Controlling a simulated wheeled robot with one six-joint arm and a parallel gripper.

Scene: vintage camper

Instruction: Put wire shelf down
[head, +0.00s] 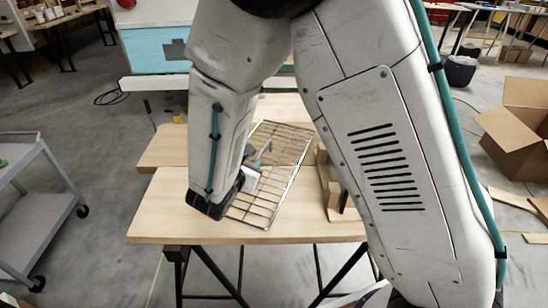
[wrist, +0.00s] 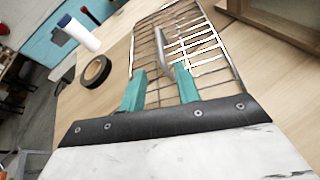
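The wire shelf (head: 283,190) is a flat metal grid that appears to lie on the light wooden table (head: 180,205). In the wrist view the wire shelf (wrist: 221,72) stretches away beyond my fingers. My gripper (head: 262,158) is over the left part of the shelf, partly hidden by my arm. In the wrist view the two teal fingers of my gripper (wrist: 160,76) are apart. A grey curved bar (wrist: 150,54) shows just beyond and between the fingertips. I cannot tell whether it is part of the shelf, and no shelf wire is visibly pinched.
A black tape roll (wrist: 96,71) and a white cylinder with a blue end (wrist: 79,32) are left of the shelf. A wooden piece (head: 331,190) stands at its right. A grey cart (head: 40,215) is at far left. Bare tabletop shows at the front left.

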